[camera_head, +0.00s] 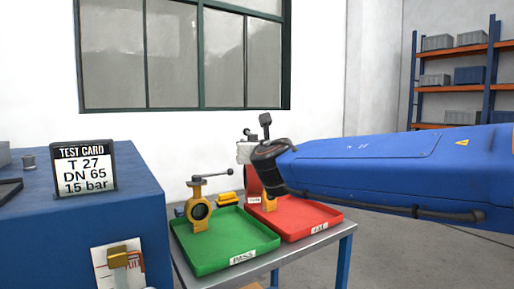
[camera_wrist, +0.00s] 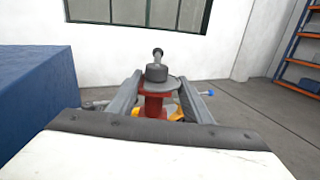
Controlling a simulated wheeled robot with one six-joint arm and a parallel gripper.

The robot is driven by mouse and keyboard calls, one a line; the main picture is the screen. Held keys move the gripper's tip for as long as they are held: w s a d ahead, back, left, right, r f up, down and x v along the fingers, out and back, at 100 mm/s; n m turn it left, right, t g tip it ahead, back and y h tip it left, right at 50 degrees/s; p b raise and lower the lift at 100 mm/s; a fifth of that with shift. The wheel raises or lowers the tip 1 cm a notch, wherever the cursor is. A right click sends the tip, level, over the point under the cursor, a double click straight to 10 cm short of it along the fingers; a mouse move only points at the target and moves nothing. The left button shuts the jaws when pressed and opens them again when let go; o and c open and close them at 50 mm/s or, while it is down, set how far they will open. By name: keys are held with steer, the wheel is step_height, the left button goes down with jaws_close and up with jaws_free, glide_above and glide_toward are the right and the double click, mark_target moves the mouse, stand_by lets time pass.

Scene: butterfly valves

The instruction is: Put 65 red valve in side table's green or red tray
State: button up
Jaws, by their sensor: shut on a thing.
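The red valve (camera_wrist: 157,106) is between the fingers of my gripper (camera_wrist: 160,92), which is shut on it. A dark stem and disc stand on its top. In the head view a red part of the valve (camera_head: 252,182) shows beside my arm, over the back of the red tray; the arm hides most of it and the fingertips. The green tray (camera_head: 222,258), marked PASS, is on the side table, with a yellow valve (camera_head: 197,192) standing in it. The red tray (camera_head: 318,222) is to its right, with a yellow part (camera_head: 269,203) at its back left.
The side table's metal edge (camera_head: 345,232) shows at right. A yellow piece (camera_head: 229,198) lies behind the green tray. Shelves (camera_head: 455,85) stand far right.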

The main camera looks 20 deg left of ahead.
mark_target(257, 193)
steer(key=shift+f, duration=6.9)
steer(key=o, duration=0.9)
steer(key=shift+o, duration=0.7)
